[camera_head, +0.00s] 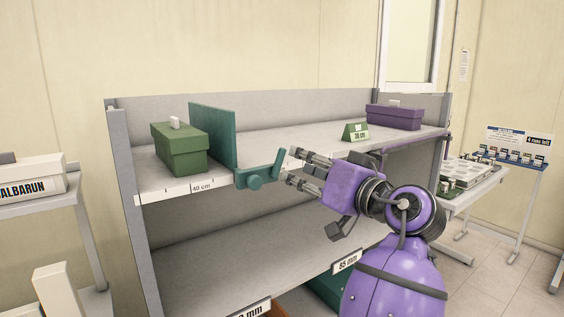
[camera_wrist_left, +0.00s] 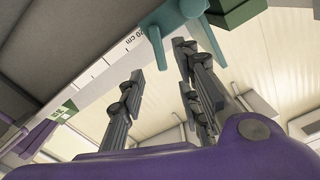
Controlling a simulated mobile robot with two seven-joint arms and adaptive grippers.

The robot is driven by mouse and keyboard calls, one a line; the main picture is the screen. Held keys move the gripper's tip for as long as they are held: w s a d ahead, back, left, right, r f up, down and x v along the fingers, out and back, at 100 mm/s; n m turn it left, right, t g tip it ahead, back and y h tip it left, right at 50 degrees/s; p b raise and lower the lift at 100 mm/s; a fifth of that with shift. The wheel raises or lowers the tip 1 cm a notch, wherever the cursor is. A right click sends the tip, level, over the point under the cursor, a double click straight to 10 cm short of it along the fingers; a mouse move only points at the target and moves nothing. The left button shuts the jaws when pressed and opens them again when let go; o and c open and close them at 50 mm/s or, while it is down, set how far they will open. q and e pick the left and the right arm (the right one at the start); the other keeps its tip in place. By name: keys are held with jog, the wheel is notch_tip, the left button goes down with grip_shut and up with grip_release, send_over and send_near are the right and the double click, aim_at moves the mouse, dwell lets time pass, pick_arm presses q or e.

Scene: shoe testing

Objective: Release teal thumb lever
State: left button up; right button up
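The teal divider (camera_head: 215,136) stands upright on the upper shelf. Its teal thumb lever (camera_head: 262,173) is at the shelf's front edge, with a round knob and an upturned end. My left gripper (camera_head: 292,166) is open and empty just right of the lever, its two fingers one above the other and pointing at it. In the left wrist view, the lever (camera_wrist_left: 157,47) hangs near the open fingertips (camera_wrist_left: 160,62), one prong roughly between them. I see no clear contact. My right gripper is not in view.
A green box (camera_head: 180,150) sits left of the divider. A green sign (camera_head: 355,132) and a purple box (camera_head: 395,117) stand to the right on the upper shelf (camera_head: 300,140). A scale label (camera_head: 197,187) runs along its front edge. The lower shelf (camera_head: 230,245) looks mostly bare.

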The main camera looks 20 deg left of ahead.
aim_at(282, 159)
pick_arm(q)
jog(key=x, duration=0.3)
jog(key=shift+w+r+p, duration=0.15)
jog(key=shift+r+p, duration=0.05)
jog(key=shift+p, duration=0.1)
jog(key=shift+x, duration=1.15)
jog(key=shift+w+a, duration=0.1)
jog(key=shift+a, duration=0.3)
jog(key=shift+w+a+f, duration=0.1)
jog(key=shift+w+f, duration=0.1)
grip_shut()
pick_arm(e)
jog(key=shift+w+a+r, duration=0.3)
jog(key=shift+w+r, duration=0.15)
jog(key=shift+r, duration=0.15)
